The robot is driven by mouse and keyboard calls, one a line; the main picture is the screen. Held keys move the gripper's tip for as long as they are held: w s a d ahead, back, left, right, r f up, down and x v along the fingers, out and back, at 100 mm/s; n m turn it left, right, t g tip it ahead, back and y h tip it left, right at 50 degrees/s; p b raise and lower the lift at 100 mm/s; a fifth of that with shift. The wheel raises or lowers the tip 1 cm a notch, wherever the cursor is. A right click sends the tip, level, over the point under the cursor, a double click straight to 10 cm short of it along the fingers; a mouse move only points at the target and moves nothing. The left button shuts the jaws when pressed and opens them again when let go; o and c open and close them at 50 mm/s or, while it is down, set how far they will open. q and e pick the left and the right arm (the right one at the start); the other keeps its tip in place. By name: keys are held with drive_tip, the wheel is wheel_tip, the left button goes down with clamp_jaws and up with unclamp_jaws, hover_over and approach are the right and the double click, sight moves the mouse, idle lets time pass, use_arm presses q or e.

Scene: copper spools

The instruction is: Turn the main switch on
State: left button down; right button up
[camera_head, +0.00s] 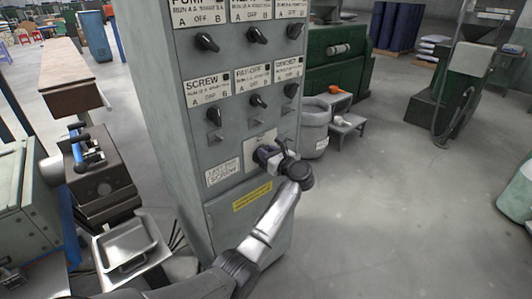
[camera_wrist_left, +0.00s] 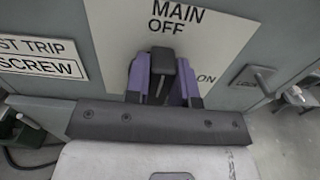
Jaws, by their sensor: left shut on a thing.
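The main switch (camera_wrist_left: 163,62) is a black knob on a light plate (camera_wrist_left: 112,40) marked MAIN, OFF above and ON to the right. The knob stands upright in the wrist view, toward OFF. My left gripper (camera_wrist_left: 162,78) has its purple fingers on either side of the knob and is shut on it. In the head view the left gripper (camera_head: 266,154) is at the lower part of the grey cabinet (camera_head: 175,110), in front of the plate (camera_head: 256,141), and hides the knob. My right gripper is not in view.
Several other black knobs, such as the screw knob (camera_head: 214,115), sit above on the panel. A grey bin (camera_head: 314,130) and small step table (camera_head: 347,125) stand right of the cabinet. The floor (camera_head: 420,200) is clear at the right.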

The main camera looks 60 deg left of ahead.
use_arm(q)
drive_tip(key=m+p, duration=0.1)
drive_tip(key=m, duration=0.1)
drive_tip(key=w+m+p, duration=0.1)
drive_tip(key=m+p, duration=0.1)
drive_tip(key=shift+w+a+f+m+p, duration=0.1)
drive_tip(key=shift+w+f+m+p, duration=0.3)
drive_tip(key=shift+m+p, duration=1.3)
drive_tip(key=shift+w+a+f+m+p, duration=0.15)
drive_tip(key=shift+f+m+p, duration=0.35)
drive_tip(key=shift+m, duration=2.4)
drive_tip(key=shift+w+f+m+p, duration=0.4)
drive_tip(key=shift+m+p, duration=0.6)
drive_tip(key=shift+m, duration=1.3)
drive_tip(key=shift+s+f, duration=0.1)
drive_tip(key=shift+f, duration=0.05)
drive_tip(key=c, duration=1)
unclamp_jaws()
drive_tip(key=shift+o, duration=0.2)
drive_tip(key=shift+d, duration=0.1)
